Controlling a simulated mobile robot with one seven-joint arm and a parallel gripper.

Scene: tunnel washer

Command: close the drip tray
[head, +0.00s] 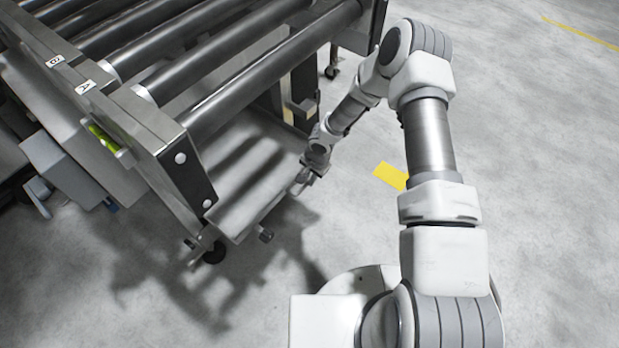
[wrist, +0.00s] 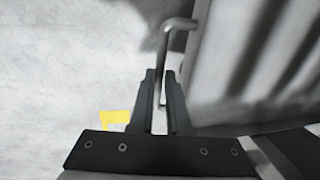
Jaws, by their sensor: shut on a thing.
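The drip tray (head: 240,190) is a grey metal tray under the roller conveyor, sticking out from below its end frame. In the wrist view the tray (wrist: 235,60) fills the upper right. Its bent bar handle (wrist: 165,38) stands out from the tray's edge and runs down between my fingers. My gripper (head: 301,182) is at the tray's outer edge. In the wrist view my gripper (wrist: 161,80) is shut on the handle, with a dark finger on each side of the bar. The tray's inner end is hidden under the rollers.
The conveyor's metal rollers (head: 262,72) and end frame (head: 165,150) stand above the tray at left. A caster (head: 212,253) and a dark conveyor leg (head: 300,95) are near it. The grey floor at right is clear, with a yellow mark (head: 389,175).

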